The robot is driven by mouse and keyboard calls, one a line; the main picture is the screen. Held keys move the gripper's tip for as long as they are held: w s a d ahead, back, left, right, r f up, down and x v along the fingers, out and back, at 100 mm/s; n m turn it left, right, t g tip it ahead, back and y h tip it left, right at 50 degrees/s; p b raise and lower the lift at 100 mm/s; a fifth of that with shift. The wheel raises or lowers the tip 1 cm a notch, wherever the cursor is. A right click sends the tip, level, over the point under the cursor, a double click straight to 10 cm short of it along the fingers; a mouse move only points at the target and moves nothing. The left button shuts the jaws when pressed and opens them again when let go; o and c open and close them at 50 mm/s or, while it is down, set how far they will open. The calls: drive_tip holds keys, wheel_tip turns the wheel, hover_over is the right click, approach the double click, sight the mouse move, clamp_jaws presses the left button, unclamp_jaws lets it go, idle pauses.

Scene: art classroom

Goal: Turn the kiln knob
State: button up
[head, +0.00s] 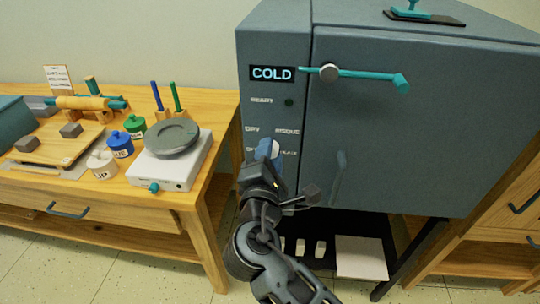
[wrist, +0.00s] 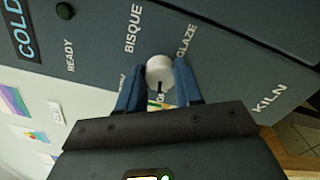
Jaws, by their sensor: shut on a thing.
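The kiln (head: 430,130) is a large blue-grey box with a panel on its left side. A lit display (head: 272,74) on the panel reads COLD. The kiln knob (wrist: 159,72) is white and round, with a dark pointer line toward the bottom of the wrist view. Labels BISQUE and GLAZE stand around it. My gripper (wrist: 158,84) is shut on the knob, with a blue finger on each side. In the head view my gripper (head: 266,152) covers the knob at the lower panel.
A teal door handle bar (head: 365,77) crosses the kiln front above my gripper. The wooden table (head: 205,195) at left holds a white wheel unit (head: 172,165), several small jars and a clay board. A dark READY lamp (head: 289,102) is on the panel.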

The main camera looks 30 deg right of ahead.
drive_tip(key=shift+f+m+b, duration=0.2)
drive_tip(key=shift+m+b, duration=5.55)
drive_tip(key=shift+m, duration=0.45)
drive_tip(key=o, duration=1)
drive_tip(key=shift+r, duration=0.1)
drive_tip(key=shift+o, duration=0.2)
drive_tip(key=v, duration=0.8)
